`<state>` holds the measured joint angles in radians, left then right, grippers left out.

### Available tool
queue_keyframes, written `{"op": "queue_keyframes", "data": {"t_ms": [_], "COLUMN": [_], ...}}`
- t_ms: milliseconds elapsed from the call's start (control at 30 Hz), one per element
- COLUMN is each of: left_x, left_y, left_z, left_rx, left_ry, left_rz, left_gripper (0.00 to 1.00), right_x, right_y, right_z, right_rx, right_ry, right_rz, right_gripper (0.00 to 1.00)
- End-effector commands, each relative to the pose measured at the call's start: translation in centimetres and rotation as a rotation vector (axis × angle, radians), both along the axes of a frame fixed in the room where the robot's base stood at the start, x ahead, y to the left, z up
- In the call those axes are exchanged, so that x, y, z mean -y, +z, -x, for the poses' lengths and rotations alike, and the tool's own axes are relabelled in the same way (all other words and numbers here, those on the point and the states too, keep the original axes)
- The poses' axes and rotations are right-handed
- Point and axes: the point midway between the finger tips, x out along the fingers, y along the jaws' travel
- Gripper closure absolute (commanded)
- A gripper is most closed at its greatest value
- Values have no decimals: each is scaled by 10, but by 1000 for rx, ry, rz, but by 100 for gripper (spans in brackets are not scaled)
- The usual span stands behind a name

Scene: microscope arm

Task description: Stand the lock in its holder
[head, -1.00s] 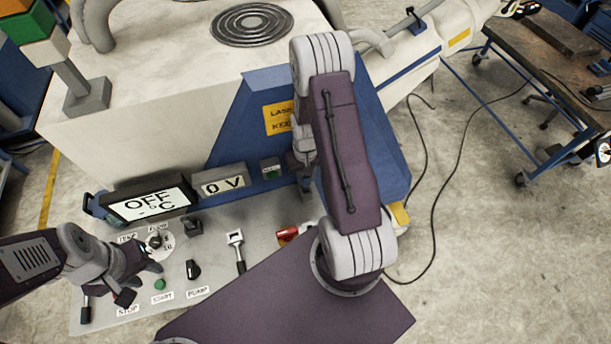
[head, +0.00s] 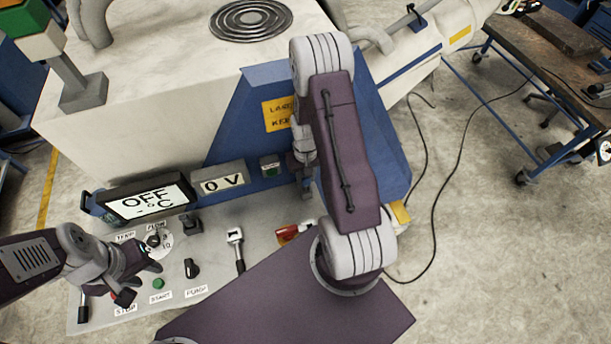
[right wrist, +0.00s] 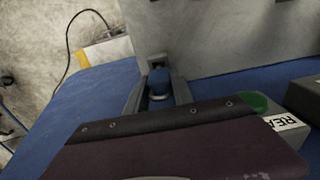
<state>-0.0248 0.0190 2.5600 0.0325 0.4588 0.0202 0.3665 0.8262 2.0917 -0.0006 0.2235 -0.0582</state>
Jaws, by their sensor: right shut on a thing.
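My right gripper (head: 306,188) points down in front of the blue sloped housing, partly hidden by my own arm. In the right wrist view its two grey fingers (right wrist: 158,98) close on a small blue thing (right wrist: 159,78) with a pale rounded end. This may be the lock, but its shape is mostly hidden. A red thing (head: 287,234) lies or stands on the grey panel, partly behind my arm; I cannot tell what it is. I cannot make out the holder for sure. My left gripper (head: 141,282) is open and empty over the left of the control panel.
The grey control panel (head: 215,264) carries knobs, a green button (head: 158,284) and a lever (head: 236,248). The blue housing (head: 240,130) rises behind my right gripper.

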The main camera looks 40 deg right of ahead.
Motion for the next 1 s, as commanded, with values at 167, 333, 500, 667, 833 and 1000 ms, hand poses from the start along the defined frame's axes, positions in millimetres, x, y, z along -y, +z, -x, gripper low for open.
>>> {"op": "queue_keyframes", "data": {"t_ms": [167, 333, 500, 667, 833, 1000], "left_x": [0, 0, 0, 0, 0, 0], "left_y": [-5, -8, -11, -15, -18, -21], "left_z": [0, 0, 0, 0, 0, 0], "left_rx": [0, 0, 0, 0, 0, 0], "left_ry": [0, 0, 0, 0, 0, 0], "left_rz": [0, 0, 0, 0, 0, 0], "left_gripper": [64, 64, 64, 64, 64, 64], "right_x": [0, 0, 0, 0, 0, 0], "right_y": [-6, -10, -14, -18, -22, -27], "right_z": [0, 0, 0, 0, 0, 0], "right_rx": [0, 0, 0, 0, 0, 0], "right_ry": [0, 0, 0, 0, 0, 0], "right_rz": [0, 0, 0, 0, 0, 0], "right_gripper": [100, 100, 100, 100, 100, 100]}}
